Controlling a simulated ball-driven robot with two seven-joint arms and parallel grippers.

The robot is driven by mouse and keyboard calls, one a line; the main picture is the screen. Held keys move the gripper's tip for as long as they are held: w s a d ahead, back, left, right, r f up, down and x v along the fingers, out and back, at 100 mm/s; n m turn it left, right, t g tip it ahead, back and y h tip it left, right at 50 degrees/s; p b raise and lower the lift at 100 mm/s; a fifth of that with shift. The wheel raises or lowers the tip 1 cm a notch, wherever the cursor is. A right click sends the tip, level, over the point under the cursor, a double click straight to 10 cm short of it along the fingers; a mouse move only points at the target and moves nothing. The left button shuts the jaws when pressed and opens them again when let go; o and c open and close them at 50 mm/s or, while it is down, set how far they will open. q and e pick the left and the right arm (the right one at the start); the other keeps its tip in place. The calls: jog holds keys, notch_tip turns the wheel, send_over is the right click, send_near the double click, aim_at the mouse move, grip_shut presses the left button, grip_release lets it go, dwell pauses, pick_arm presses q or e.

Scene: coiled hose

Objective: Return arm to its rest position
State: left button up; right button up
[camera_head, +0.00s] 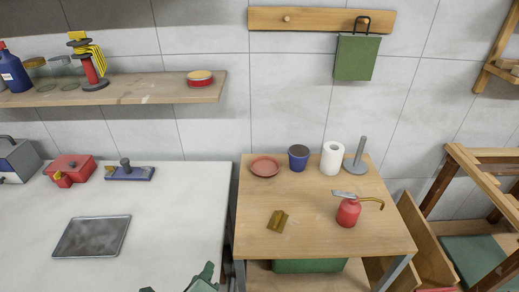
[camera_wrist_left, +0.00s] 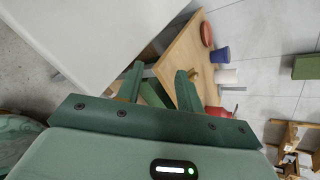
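My left gripper (camera_head: 178,281) shows only in part at the bottom edge of the head view, in front of the white table's right part. Its green fingers also show in the left wrist view (camera_wrist_left: 160,80), spread apart with nothing between them. Behind the gap in that view are the table edges and a wooden table. My left arm behind the gripper is out of frame in the head view. My right gripper is in neither view.
The white table (camera_head: 185,235) holds a dark metal tray (camera_head: 92,237) and a red box (camera_head: 74,168). The wooden table (camera_head: 300,232) to the right bears a red oil can (camera_head: 348,212), a paper roll (camera_head: 331,158) and a blue cup (camera_head: 298,158). A narrow gap separates the tables.

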pick_arm(q)
jog(key=s+a+r+n+g+y, duration=0.1)
jog(key=s+a+n+g+y, duration=0.2)
jog(key=s+a+n, duration=0.45)
jog(key=s+a+r+n+g+y, duration=0.2)
jog(key=s+a+n, duration=0.2)
jog(key=a+n, duration=0.65)
jog(key=s+d+f+n+g+h, duration=0.1)
jog(key=s+d+f+g+h, duration=0.15)
jog(key=f, duration=0.95)
jog(key=s+d+f+g+h, duration=0.1)
jog(key=d+f, duration=0.3)
jog(key=f, duration=0.9)
jog(key=s+f+n+g+h, duration=0.1)
jog(key=s+f+n+g, duration=0.1)
jog(key=s+f, duration=1.4)
jog(key=s+n, duration=0.1)
jog(key=s, duration=0.2)
jog(key=shift+s+a, duration=0.15)
jog(key=shift+s, duration=0.1)
jog(key=shift+g, duration=0.25)
